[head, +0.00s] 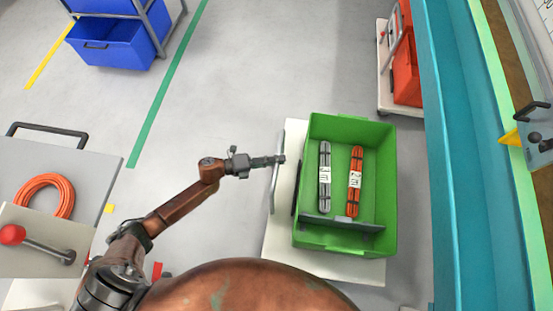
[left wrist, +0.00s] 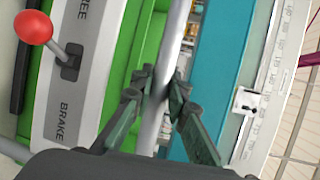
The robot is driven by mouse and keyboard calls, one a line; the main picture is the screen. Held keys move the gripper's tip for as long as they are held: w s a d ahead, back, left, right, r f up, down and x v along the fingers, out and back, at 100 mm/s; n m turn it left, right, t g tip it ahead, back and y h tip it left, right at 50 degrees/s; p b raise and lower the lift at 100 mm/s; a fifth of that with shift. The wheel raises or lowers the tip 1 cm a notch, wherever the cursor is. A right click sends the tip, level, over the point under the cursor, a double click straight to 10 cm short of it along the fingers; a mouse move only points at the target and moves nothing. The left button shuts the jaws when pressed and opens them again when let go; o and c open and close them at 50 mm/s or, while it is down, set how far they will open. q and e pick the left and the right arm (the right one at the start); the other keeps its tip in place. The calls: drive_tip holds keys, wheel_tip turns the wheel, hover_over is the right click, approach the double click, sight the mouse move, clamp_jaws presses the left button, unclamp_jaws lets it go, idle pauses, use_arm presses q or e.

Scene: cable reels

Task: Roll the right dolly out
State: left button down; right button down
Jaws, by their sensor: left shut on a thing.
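A white dolly (head: 290,266) carries a green crate (head: 311,131), right of centre in the head view. A grey upright handle bar (head: 275,190) runs along its left side. My left gripper (head: 281,160) is at the upper part of this bar. In the left wrist view, its two fingers (left wrist: 160,92) are shut on the bar (left wrist: 172,50). A brake lever with a red knob (left wrist: 33,27) shows there on a pale panel lettered BRAKE, with a partly cut-off word above. The lever leans to the upper left. My right gripper is not in view.
The crate holds a grey cable bundle (head: 324,180) and an orange one (head: 355,183). A teal wall or bench (head: 450,180) runs close on the right. A grey cart (head: 95,170) with an orange coil stands left. Open floor (head: 225,80) lies at upper left.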

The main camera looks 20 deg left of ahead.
use_arm(q)
drive_tip(key=shift+w+a, duration=0.1)
drive_tip(key=shift+a, duration=0.2)
drive_tip(key=c, duration=2.2)
unclamp_jaws()
drive_tip(key=shift+a, duration=0.15)
drive_tip(key=o, duration=0.4)
drive_tip(key=shift+d, duration=0.2)
drive_tip(key=shift+c, duration=0.2)
drive_tip(key=v, duration=0.7)
drive_tip(key=shift+s+a, duration=0.2)
drive_tip(key=shift+s, duration=0.05)
